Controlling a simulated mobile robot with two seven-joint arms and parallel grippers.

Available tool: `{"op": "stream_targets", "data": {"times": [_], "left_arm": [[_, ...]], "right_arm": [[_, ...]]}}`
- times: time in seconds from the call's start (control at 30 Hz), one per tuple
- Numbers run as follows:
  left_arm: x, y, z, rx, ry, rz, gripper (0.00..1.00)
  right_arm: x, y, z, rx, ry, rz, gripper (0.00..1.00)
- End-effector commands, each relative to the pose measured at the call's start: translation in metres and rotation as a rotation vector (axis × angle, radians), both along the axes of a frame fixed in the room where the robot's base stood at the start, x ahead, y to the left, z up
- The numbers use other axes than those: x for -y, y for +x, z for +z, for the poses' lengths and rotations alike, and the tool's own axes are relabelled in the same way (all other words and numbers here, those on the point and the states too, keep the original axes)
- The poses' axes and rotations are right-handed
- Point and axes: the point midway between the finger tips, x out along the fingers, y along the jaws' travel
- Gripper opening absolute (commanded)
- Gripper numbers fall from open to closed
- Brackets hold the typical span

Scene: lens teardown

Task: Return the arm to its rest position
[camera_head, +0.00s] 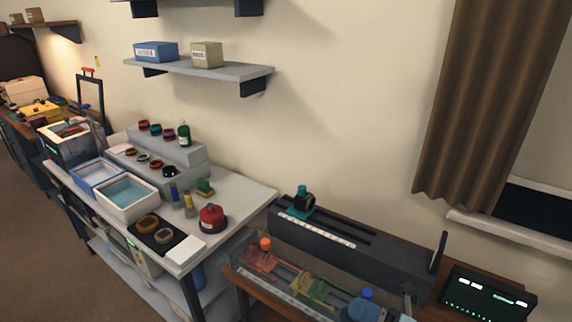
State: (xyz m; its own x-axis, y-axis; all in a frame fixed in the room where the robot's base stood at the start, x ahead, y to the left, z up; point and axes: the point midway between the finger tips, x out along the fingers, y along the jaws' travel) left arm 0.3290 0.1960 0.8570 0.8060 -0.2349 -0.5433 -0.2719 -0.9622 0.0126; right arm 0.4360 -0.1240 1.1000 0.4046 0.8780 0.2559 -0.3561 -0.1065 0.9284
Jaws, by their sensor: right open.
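Only a small part of what looks like my right gripper (407,302) shows, a grey piece at the bottom edge, right of centre. It is open, with nothing seen between its fingers. Most of it and its arm are cut off by the frame or hard to make out. It is low in front of the wooden bench (462,312), near a blue-grey item with a blue knob (366,294). I cannot tell whether they touch. My left gripper is not in view.
A long dark rail unit (350,247) and a dark screen (488,296) stand on the bench. The white table (240,190) at left holds trays (128,212), a stepped grey stand (186,155) and a red round item (212,219). A shelf (215,71) hangs above.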

Motion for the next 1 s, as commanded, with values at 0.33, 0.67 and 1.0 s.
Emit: {"op": "stream_targets", "data": {"times": [0.33, 0.67, 1.0], "left_arm": [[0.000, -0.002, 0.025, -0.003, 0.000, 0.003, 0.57], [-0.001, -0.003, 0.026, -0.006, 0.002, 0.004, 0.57], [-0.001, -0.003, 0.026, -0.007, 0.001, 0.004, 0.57]], "right_arm": [[0.069, -0.050, -0.158, -1.356, 0.881, -0.675, 0.57], [0.073, -0.111, -0.217, -1.746, 1.110, -0.853, 0.57], [0.073, -0.110, -0.217, -1.744, 1.107, -0.851, 0.57]]}}
